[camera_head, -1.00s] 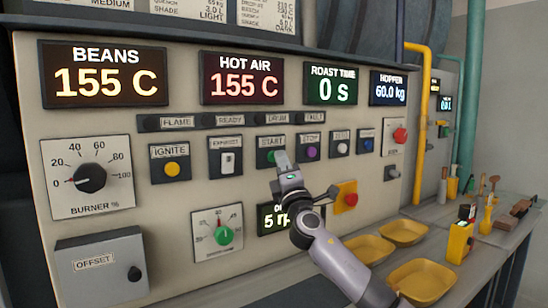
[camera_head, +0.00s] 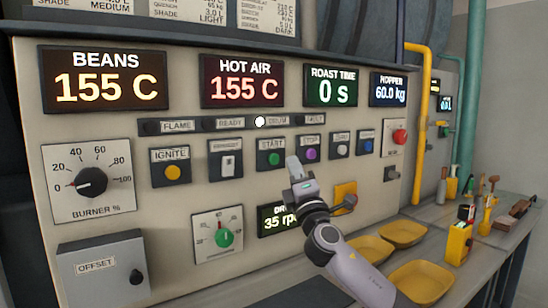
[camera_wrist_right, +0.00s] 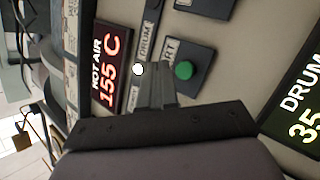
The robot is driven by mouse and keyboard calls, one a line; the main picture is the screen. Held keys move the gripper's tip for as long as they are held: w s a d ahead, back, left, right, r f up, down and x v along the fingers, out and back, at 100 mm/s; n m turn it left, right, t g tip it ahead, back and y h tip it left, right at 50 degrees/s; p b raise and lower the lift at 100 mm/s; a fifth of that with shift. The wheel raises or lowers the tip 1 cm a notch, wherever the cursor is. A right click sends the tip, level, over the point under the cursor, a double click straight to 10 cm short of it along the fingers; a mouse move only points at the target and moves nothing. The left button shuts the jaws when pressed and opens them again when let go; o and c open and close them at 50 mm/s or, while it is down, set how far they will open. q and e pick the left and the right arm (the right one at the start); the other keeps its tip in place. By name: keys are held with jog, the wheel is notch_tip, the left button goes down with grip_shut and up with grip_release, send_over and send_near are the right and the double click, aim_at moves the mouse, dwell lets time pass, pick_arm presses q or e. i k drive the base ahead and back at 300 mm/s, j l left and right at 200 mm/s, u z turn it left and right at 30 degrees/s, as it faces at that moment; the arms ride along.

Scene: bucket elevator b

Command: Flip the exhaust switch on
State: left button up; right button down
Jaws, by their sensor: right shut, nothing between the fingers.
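The exhaust switch (camera_head: 228,164) is a small white rocker on a dark plate, between the yellow ignite button (camera_head: 172,172) and the green start button (camera_head: 274,159). Its setting is too small to tell. My right gripper (camera_head: 293,164) is shut and empty, in front of the panel just below and right of the start button, apart from the exhaust switch. In the right wrist view the shut fingers (camera_wrist_right: 155,85) show beside the green start button (camera_wrist_right: 184,70). My left gripper is not in view.
A purple stop button (camera_head: 310,154) is close to the right gripper. The drum display (camera_head: 275,220) reads 35 and is partly hidden by my arm. A burner knob (camera_head: 91,182) is at the left. Yellow trays (camera_head: 422,280) lie on the bench at lower right.

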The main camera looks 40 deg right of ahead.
aim_at(228, 162)
jog(key=k+j, duration=0.3)
jog(key=k, duration=0.15)
jog(key=k+j, duration=0.3)
jog(key=k, duration=0.2)
